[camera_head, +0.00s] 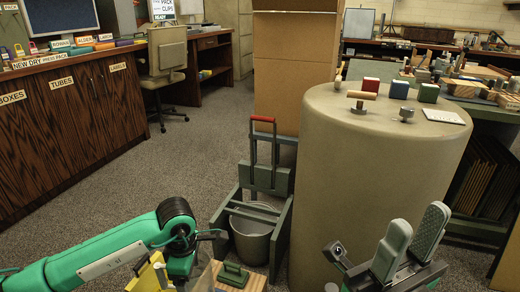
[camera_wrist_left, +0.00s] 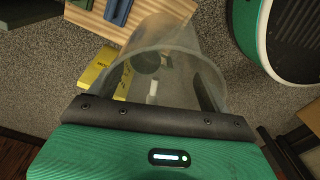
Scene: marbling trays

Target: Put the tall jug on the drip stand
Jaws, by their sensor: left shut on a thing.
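My left gripper (camera_wrist_left: 160,92) is shut on a clear, see-through vessel (camera_wrist_left: 168,32), which looks like the tall jug. In the left wrist view its wall rises past the jaws and its round mouth shows. In the head view my green left arm reaches in at the lower left, and its gripper is mostly hidden at the bottom edge. My right gripper (camera_head: 418,226) is open and empty at the lower right, its two grey fingers apart and pointing up. I cannot pick out the drip stand for certain.
A large beige drum (camera_head: 365,190) bears small blocks and knobs. Left of it stands a grey wooden frame (camera_head: 283,215) with a red handle and a metal bucket (camera_head: 251,240). A wooden board (camera_head: 252,284) with a green handle and a yellow block (camera_head: 146,277) lie near my left gripper. Carpet at left is clear.

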